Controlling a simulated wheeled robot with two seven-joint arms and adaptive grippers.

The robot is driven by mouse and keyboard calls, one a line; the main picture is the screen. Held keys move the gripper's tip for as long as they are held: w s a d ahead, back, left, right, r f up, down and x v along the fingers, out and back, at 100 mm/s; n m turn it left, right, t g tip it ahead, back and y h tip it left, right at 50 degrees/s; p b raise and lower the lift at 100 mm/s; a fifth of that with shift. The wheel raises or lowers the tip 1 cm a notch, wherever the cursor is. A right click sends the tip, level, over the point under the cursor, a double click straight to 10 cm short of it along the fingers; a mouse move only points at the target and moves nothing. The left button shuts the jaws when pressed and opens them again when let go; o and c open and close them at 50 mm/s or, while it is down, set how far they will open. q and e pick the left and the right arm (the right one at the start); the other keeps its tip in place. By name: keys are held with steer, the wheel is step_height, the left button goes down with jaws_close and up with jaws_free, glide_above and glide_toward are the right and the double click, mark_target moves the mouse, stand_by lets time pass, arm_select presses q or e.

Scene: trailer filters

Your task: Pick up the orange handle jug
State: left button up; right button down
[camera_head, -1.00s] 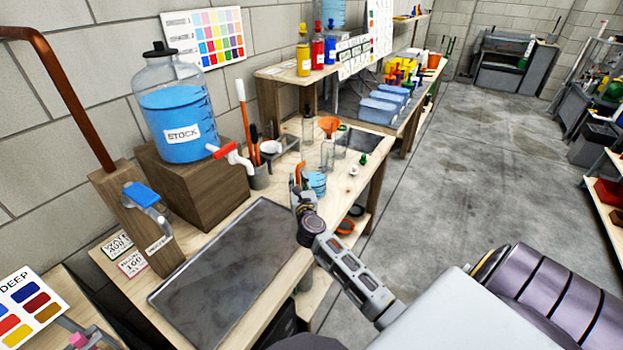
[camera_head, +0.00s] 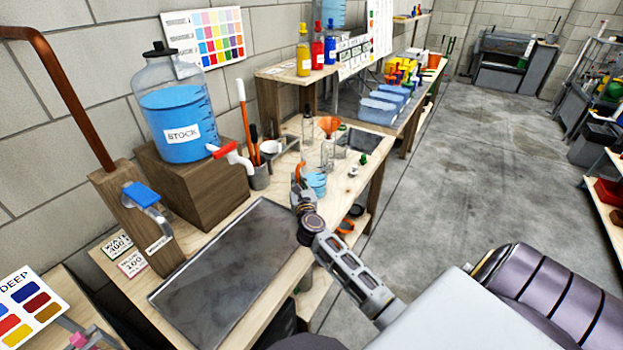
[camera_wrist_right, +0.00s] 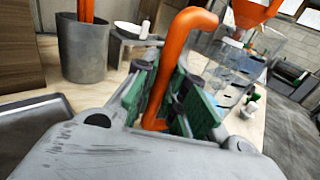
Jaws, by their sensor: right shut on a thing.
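The orange handle (camera_wrist_right: 172,65) of the jug stands between the green-padded fingers of my right gripper (camera_wrist_right: 165,95) in the right wrist view, and the fingers are shut on it. In the head view the right gripper (camera_head: 297,186) is over the right part of the wooden bench. The jug (camera_head: 316,183) shows just right of it as a clear vessel with blue markings, its orange handle partly hidden by the gripper. I cannot tell whether the jug touches the bench. My left gripper is not in view.
A grey cup with orange-handled tools (camera_head: 259,175) stands left of the gripper. Glass bottles, one with an orange funnel (camera_head: 329,125), stand behind the jug. A blue STOCK carboy (camera_head: 178,125) with a red-handled tap sits on a wooden block. A dark tray (camera_head: 225,262) lies in front.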

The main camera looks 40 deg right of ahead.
mark_target(298, 168)
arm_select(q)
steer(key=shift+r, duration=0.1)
arm_select(e)
steer(key=shift+r, duration=0.3)
steer(key=shift+r+p, duration=0.55)
steer(key=shift+r, duration=0.45)
steer(key=shift+r+p, duration=0.65)
steer(key=shift+r, duration=1.25)
steer(key=shift+r+p, duration=0.3)
steer(key=shift+r, duration=1.15)
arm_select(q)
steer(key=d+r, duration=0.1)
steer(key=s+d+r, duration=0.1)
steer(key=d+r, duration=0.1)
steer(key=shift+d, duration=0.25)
arm_select(e)
steer(key=shift+r, duration=0.35)
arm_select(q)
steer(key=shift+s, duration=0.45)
arm_select(e)
steer(key=shift+r, duration=0.1)
